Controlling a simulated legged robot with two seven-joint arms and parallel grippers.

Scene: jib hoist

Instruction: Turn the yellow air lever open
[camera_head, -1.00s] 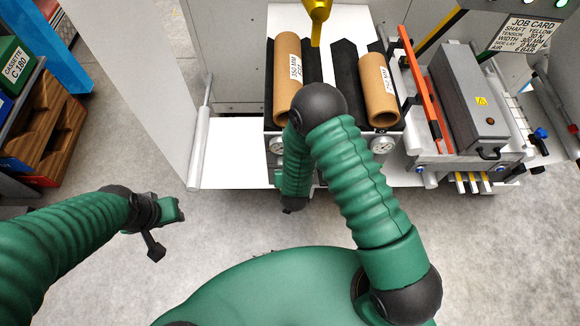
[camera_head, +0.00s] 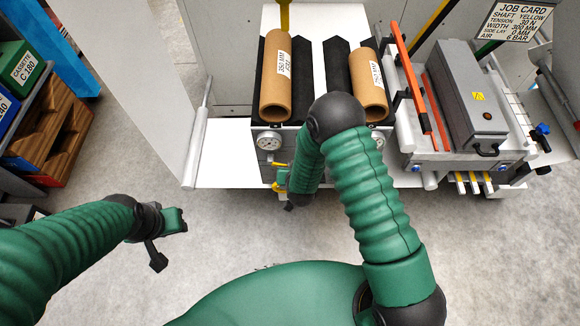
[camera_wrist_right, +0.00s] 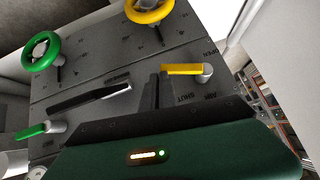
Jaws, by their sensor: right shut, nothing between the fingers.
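In the right wrist view the yellow air lever (camera_wrist_right: 182,69) sticks out sideways from a grey knob on the dark panel, between the printed words OPEN and SHUT. My right gripper (camera_wrist_right: 155,90) is shut and empty, its dark fingers just left of and below the lever's free end. Whether they touch it I cannot tell. In the head view my right gripper (camera_head: 285,182) is low at the cabinet front, mostly hidden by my forearm, with small yellow parts beside it. My left gripper (camera_head: 170,240) hangs over the floor at left, clear of everything; its jaw opening is unclear.
The panel also has a green handwheel (camera_wrist_right: 40,50), a yellow handwheel (camera_wrist_right: 149,10), a black bar (camera_wrist_right: 88,100) and a green lever (camera_wrist_right: 32,131). Two brown rolls (camera_head: 275,80) lie on the cabinet above a gauge (camera_head: 268,141). The floor in front is clear.

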